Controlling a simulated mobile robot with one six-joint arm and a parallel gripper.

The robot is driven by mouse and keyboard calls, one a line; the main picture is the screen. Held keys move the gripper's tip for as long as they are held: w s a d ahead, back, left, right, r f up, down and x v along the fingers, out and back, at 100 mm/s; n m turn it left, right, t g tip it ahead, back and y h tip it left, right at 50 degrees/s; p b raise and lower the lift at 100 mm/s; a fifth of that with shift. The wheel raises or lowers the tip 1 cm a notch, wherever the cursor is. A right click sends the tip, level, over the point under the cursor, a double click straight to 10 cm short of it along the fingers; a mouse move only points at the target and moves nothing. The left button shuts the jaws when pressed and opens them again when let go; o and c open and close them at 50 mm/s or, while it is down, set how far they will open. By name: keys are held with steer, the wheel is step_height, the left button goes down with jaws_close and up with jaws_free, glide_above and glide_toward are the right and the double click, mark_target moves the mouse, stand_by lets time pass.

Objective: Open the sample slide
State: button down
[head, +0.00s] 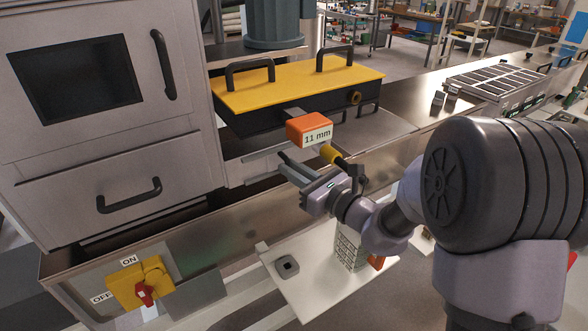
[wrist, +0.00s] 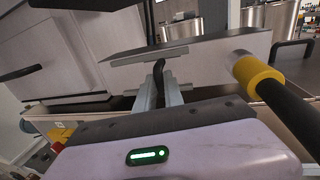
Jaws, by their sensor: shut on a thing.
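My gripper (head: 292,165) is at the front of the grey housing under the yellow-lidded black box (head: 295,85). In the wrist view its two fingers (wrist: 160,90) are closed on a dark, curved handle (wrist: 159,70), which stands in front of a pale panel (wrist: 205,65). The handle appears to belong to the sample slide, but most of the slide is hidden. An orange block (head: 302,123) labelled "11 mm" is just above my gripper in the head view. A black lever (wrist: 285,100) with a yellow collar (wrist: 250,70) is close to the right of my fingers.
A cabinet (head: 60,165) with a dark window and handles stands at left. A yellow ON/OFF switch (head: 130,285) is low at left. A white board (head: 300,270) with a small grey block lies below my gripper. A steel bench (head: 400,130) runs back right, holding a tray rack (head: 495,80).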

steer(key=s+a, duration=0.1)
steer(key=a, duration=0.1)
steer(key=s+a, duration=0.1)
steer(key=a, duration=0.1)
steer(key=shift+s, duration=0.3)
steer(key=c, duration=1.5)
jaws_free()
steer(key=shift+d, duration=0.1)
steer(key=shift+o, duration=0.2)
steer(key=b+v, duration=0.7)
steer(key=v, duration=1)
steer(key=shift+d, duration=0.2)
steer(key=shift+s+r, duration=0.15)
